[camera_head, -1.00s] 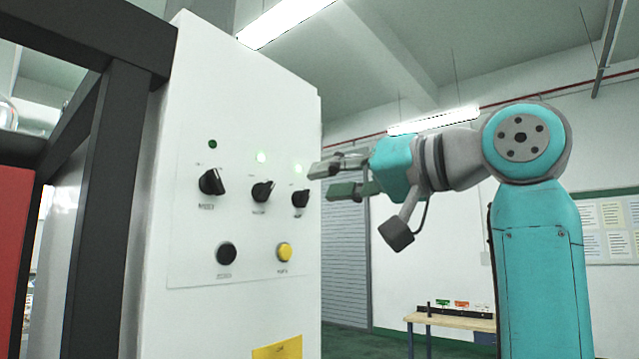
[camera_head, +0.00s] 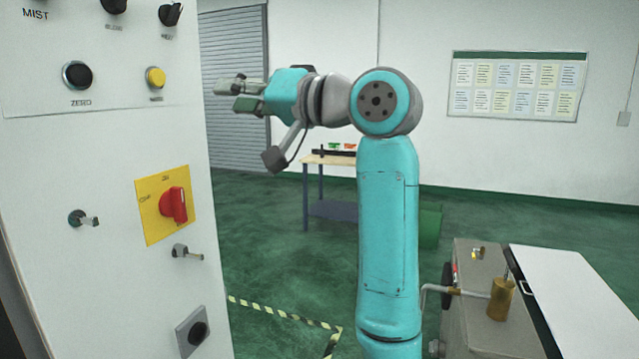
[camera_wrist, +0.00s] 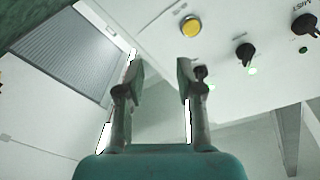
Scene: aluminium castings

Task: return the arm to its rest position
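My arm is teal and grey, raised and bent, in the middle of the head view. My gripper (camera_head: 240,95) points left toward the white control cabinet (camera_head: 110,150), beside its right edge. In the wrist view the two fingers of my gripper (camera_wrist: 157,75) stand apart with nothing between them. The yellow button (camera_wrist: 190,27) and black knobs (camera_wrist: 244,53) of the panel lie beyond the fingertips, upper right in that view. Whether the fingers touch the cabinet cannot be told, but a gap seems to show in the head view.
A red rotary switch (camera_head: 173,205) on a yellow plate, keys and a black socket jut from the cabinet. A wooden-topped table (camera_head: 330,160) stands behind my arm. A grey machine with a brass cylinder (camera_head: 500,298) is at lower right. Green floor (camera_head: 270,240) is open between.

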